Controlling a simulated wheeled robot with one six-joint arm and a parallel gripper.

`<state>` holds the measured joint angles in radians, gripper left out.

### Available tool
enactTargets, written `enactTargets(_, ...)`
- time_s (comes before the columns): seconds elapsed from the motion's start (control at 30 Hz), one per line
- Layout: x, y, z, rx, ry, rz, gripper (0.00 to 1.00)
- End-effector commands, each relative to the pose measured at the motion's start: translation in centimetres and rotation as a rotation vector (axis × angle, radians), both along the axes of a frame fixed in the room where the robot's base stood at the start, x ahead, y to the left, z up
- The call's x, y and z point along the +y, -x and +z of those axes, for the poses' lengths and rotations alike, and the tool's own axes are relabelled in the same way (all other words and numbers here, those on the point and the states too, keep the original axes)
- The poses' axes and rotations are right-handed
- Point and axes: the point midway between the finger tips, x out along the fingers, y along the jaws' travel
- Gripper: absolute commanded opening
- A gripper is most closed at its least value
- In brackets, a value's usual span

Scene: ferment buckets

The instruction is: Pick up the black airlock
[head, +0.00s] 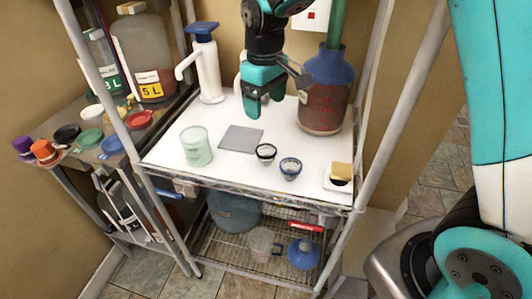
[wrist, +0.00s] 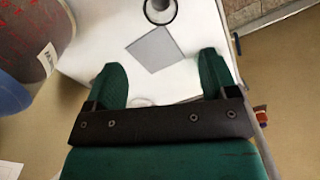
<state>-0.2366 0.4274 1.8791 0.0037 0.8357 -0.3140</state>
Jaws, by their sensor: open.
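The black airlock (head: 266,152) is a small cup-like piece with a black rim, standing on the white shelf top (head: 225,177) at the front right of a grey mat (head: 241,139). A black ring with a dark grey centre (wrist: 160,11) at the top of the wrist view, beyond the mat (wrist: 155,48), looks like the same airlock, partly cut off by the frame. My gripper (head: 277,100) hangs above the rear of the shelf, apart from the airlock. In the wrist view my gripper (wrist: 160,62) is open, with nothing held between its fingers.
A greenish glass jar (head: 196,146) is left of the mat. A blue-topped white pump bottle (head: 208,70) and a large red-filled bucket (head: 325,95) flank my gripper. Rack posts bound the shelf.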

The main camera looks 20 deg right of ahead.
Motion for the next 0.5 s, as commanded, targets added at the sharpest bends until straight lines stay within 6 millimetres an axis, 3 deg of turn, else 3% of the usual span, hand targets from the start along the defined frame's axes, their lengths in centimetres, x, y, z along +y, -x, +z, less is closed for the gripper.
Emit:
enactTargets(0.3, 0.1, 0.2, -7.1, 0.005, 0.000, 0.002, 0.79)
enactTargets(0.5, 0.1, 0.1, -9.4, 0.002, -0.001, 0.002, 0.79)
